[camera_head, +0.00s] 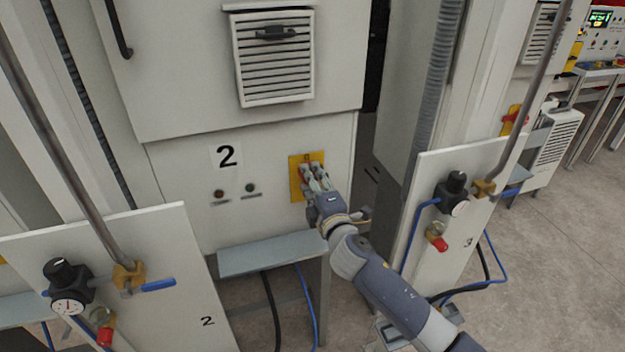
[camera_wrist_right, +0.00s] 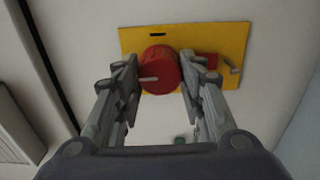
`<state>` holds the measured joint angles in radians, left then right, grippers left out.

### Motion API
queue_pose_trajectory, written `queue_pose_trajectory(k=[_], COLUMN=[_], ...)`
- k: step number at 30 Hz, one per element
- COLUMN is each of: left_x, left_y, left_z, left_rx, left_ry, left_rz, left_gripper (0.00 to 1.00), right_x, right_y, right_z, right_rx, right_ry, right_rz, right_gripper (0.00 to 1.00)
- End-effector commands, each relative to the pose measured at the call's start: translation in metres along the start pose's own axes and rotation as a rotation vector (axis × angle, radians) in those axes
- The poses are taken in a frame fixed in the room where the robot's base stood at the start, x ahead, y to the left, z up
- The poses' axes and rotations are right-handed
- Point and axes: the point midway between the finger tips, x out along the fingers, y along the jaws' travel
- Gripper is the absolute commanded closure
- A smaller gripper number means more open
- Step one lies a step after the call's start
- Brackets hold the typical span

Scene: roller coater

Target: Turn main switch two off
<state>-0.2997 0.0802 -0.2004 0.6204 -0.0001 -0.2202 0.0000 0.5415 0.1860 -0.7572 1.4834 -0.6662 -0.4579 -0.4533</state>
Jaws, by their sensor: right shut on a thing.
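The main switch two is a red rotary knob (camera_wrist_right: 160,72) on a yellow plate (camera_head: 294,180), on the cabinet panel marked 2. In the wrist view the yellow plate (camera_wrist_right: 215,40) surrounds the knob. My right gripper (camera_head: 314,176) is at the plate, its fingers covering most of the knob in the head view. In the wrist view the right gripper (camera_wrist_right: 160,82) has its two fingers on either side of the knob, shut on it. A light mark shows on the knob face, pointing sideways. My left gripper is not in view.
A grey shelf (camera_head: 265,257) juts out below the panel. A vented grille (camera_head: 274,58) sits above. Panels with gauges, valves and blue hoses stand at left (camera_head: 140,270) and right (camera_head: 440,215). Two small indicators (camera_head: 249,187) are left of the plate.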

Motion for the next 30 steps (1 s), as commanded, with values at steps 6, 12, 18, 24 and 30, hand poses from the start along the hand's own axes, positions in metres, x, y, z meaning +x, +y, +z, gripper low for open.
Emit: queue_pose_trajectory(k=[6,12,18,24,30], left_x=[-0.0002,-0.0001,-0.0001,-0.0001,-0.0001], left_y=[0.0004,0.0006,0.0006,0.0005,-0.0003], left_z=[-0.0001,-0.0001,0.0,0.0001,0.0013], left_rx=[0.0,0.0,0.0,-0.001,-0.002], left_ry=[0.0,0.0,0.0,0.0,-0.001], left_rz=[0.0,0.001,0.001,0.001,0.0], left_gripper=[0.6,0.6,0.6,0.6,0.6], right_x=[0.0,0.0,0.0,0.0,-0.0061], right_y=[-0.0005,-0.0006,-0.0005,-0.0003,-0.0006], right_z=[0.0003,0.0003,0.0002,0.0001,0.0], right_rx=[-0.012,-0.012,-0.011,-0.01,-0.009], right_ry=[-0.001,-0.001,-0.001,0.0,0.0], right_rz=[-0.001,-0.001,-0.001,0.0,0.0], right_gripper=[0.87,0.87,0.43,0.43,0.43])
